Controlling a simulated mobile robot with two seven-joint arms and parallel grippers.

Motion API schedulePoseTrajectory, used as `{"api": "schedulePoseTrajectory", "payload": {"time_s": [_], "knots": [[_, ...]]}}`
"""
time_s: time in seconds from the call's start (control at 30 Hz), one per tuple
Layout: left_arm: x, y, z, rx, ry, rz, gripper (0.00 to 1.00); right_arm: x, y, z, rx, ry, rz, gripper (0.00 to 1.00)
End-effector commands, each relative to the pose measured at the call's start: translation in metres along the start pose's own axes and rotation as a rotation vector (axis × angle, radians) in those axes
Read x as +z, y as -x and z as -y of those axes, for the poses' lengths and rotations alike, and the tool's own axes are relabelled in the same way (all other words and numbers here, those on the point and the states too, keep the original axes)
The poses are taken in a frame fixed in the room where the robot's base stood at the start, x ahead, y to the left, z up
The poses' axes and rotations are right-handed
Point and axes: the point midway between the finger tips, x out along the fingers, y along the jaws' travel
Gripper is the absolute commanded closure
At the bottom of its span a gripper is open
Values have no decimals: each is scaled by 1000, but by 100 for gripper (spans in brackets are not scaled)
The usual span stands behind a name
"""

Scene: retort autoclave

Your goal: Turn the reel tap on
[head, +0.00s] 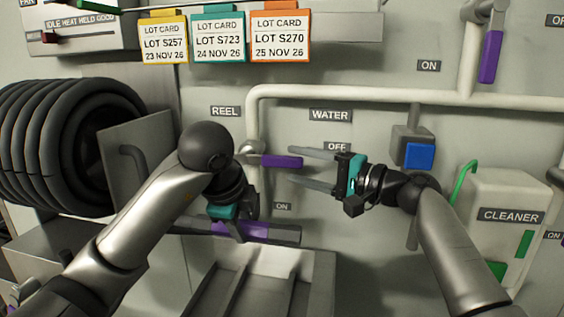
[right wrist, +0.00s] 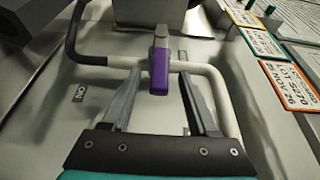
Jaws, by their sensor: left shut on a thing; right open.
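The reel tap's purple lever (head: 280,161) sticks out horizontally to the right from the white pipe under the REEL sign (head: 225,111), its end towards the OFF label (head: 336,146). The ON label (head: 282,207) is below it. My right gripper (head: 291,165) is open, its fingers pointing left at the lever's end. In the right wrist view the purple lever (right wrist: 159,70) shows between the two fingertips (right wrist: 161,76), with a gap to each side. My left gripper (head: 236,230) is shut on a dark tool with a purple grip (head: 258,232), lower left of the tap.
A black hose reel (head: 65,145) stands at left. A grey trough (head: 265,270) is below the tool. A blue block (head: 418,156) and the CLEANER container (head: 505,195) are at right. Lot cards (head: 218,35) hang above. Another purple lever (head: 490,56) is at upper right.

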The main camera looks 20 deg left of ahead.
Motion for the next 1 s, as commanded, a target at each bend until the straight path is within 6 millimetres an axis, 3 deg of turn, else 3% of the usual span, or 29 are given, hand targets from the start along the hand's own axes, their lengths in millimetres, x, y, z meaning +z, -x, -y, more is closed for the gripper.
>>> {"api": "schedulePoseTrajectory", "payload": {"time_s": [0.1, 0.43, 0.9, 1.0], "knots": [[0, 1, 1, -3, 1, -1, 100, 1, -17, 0, 3, 0, 1, 40], [0, 1, 1, -3, 1, -1, 100, 0, -40, 0, 1, 0, 0, 40], [0, 1, 1, -3, 1, -1, 100, 0, -45, -1, 2, 2, -1, 40], [0, 1, 1, -3, 1, -1, 100, 0, -45, -1, 2, 2, -1, 51]]}}
